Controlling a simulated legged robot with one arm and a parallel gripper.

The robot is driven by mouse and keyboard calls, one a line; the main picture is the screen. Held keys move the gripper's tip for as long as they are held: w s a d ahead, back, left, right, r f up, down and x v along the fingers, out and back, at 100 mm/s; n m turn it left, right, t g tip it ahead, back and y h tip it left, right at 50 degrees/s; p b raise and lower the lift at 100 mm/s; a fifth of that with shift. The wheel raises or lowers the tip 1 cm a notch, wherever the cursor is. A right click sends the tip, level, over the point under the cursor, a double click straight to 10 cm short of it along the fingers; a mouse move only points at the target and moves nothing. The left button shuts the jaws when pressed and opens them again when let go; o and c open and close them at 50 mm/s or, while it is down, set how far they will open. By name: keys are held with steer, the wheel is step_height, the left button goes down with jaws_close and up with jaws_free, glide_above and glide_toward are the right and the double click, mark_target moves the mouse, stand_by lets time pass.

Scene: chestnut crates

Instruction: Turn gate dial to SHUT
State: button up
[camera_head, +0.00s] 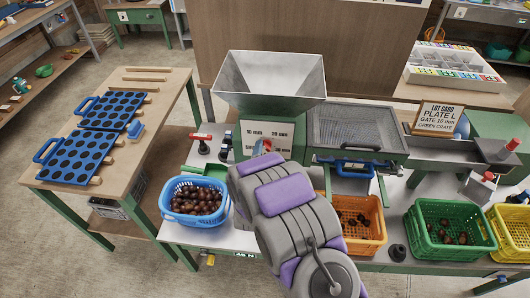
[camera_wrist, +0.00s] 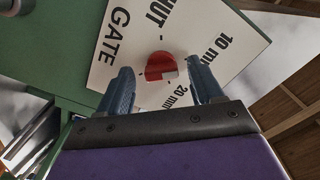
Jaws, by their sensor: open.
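The gate dial is a round red knob (camera_wrist: 158,65) on a white plate (camera_wrist: 112,62) marked GATE, 10 mm, 20 mm and a partly cut-off word ending in UT. A pale patch shows on the knob's lower right side; I cannot tell its exact setting. My gripper (camera_wrist: 160,72) is open, its two blue fingers on either side of the knob in the picture, with gaps between. Contact with the plate cannot be judged. In the head view, the plate (camera_head: 283,134) is on the green housing below the hopper, and my arm hides its lower part.
A metal hopper (camera_head: 270,84) stands above the plate. A blue basket of chestnuts (camera_head: 180,213) is left of my arm; orange (camera_head: 374,236), green (camera_head: 448,251) and yellow (camera_head: 508,248) crates are to the right. A lot card (camera_head: 437,118) reads PLATE L, GATE 10 mm, GREEN CRATE.

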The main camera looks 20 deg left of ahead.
steer(key=shift+w+a, duration=0.1)
steer(key=shift+w, duration=0.3)
steer(key=c, duration=1.1)
